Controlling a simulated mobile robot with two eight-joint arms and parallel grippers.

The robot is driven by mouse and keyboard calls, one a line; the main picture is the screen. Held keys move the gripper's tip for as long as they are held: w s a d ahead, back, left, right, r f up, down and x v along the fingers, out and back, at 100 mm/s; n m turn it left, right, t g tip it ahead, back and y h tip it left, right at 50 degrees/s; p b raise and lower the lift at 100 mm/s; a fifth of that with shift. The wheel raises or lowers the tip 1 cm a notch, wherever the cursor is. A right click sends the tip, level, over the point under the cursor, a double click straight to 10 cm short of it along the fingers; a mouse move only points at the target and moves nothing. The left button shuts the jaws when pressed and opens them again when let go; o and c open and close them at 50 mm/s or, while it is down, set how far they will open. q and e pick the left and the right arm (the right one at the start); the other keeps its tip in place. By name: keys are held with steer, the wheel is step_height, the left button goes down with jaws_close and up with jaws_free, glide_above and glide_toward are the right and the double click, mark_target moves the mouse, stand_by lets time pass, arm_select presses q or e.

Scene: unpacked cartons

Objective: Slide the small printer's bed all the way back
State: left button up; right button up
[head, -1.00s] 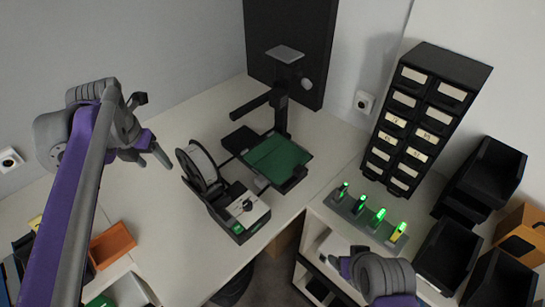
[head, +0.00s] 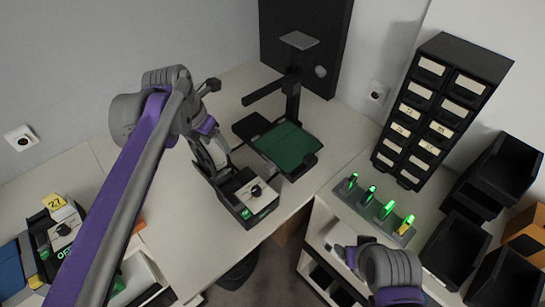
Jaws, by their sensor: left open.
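The small printer has a dark upright column (head: 292,100) with a side arm. Its green bed (head: 286,146) sits on a black carriage and sticks out at the near right side of the column, over the black base (head: 250,127). My left gripper (head: 213,148) is open and empty, pointing down to the left of the bed, in front of the spool on the neighbouring black-and-white unit (head: 245,196). It is apart from the bed in the picture. My right arm's wrist shows at the bottom right; its fingertips are not clear.
A black drawer cabinet (head: 438,108) stands to the right, with a grey rack of green-lit batteries (head: 376,210) before it. Black bins (head: 453,245) are at the far right. A dark panel stands behind the printer. White table is clear between printer and rack.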

mark_target(270, 164)
arm_select(q)
steer(key=d+f+m+h, duration=0.15)
steer(key=d+m, duration=0.25)
steer(key=d, duration=0.6)
steer(key=x, duration=1.1)
steer(key=shift+w+f, duration=0.1)
steer(key=shift+w, duration=0.05)
jaws_close()
steer(key=shift+w, duration=0.1)
